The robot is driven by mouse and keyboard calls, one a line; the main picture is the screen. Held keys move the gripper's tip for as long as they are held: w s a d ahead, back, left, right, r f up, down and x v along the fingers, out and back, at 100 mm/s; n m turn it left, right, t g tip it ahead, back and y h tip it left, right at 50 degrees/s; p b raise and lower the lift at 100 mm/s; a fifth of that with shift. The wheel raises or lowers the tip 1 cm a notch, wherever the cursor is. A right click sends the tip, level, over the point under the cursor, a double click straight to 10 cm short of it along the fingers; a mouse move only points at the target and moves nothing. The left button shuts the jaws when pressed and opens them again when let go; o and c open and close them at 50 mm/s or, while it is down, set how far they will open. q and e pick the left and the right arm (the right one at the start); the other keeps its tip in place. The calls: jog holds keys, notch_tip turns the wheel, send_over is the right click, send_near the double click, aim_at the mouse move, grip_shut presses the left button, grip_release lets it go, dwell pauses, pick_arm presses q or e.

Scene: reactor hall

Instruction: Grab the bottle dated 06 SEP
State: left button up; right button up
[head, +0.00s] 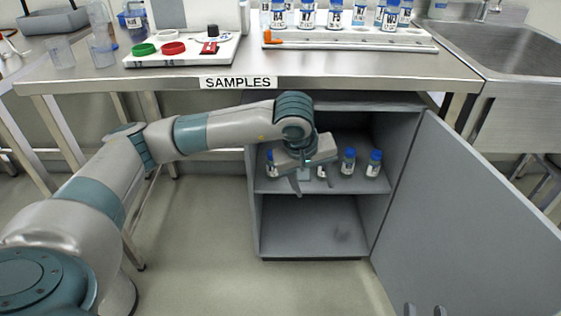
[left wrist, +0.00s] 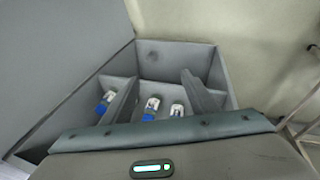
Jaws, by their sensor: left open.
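Several small white-labelled bottles with blue caps stand on the middle shelf (head: 335,185) of the open grey cabinet. In the head view one bottle (head: 271,163) is left of my left gripper (head: 308,186), one (head: 322,171) is partly hidden by it, and two (head: 348,161) (head: 374,163) stand to its right. My left gripper is open and empty at the shelf front. The left wrist view shows its spread fingers (left wrist: 160,77) and bottles (left wrist: 150,108) (left wrist: 177,109) (left wrist: 105,102) beyond. No date is readable. My right gripper's two fingertips (head: 425,309) show apart at the bottom edge.
The cabinet door (head: 470,220) stands open to the right. The lower compartment (head: 315,228) is empty. Above is the steel bench (head: 350,72) labelled SAMPLES, with a rack of larger bottles (head: 335,15), a tray with coloured lids (head: 185,50) and beakers. A sink (head: 500,45) is at right.

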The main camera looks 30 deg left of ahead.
pick_arm(q)
jog(key=w+a+r+y, duration=0.2)
jog(key=a+r, duration=0.1)
jog(key=a, duration=0.3)
jog(key=w+a+r+t+y, duration=0.1)
jog(key=w+a+r+y, duration=0.1)
jog(key=a, duration=0.5)
jog(key=shift+a+r+y, duration=0.15)
jog(key=shift+r+y, duration=0.55)
jog(key=shift+r, duration=0.05)
pick_arm(e)
jog(key=shift+s+d+r+t, duration=0.15)
jog(key=shift+s+r+t, duration=0.15)
jog(key=shift+s+r, duration=0.45)
pick_arm(q)
jog(key=shift+w+f, duration=0.1)
jog(key=shift+w, duration=0.05)
pick_arm(e)
jog(key=shift+f, duration=0.1)
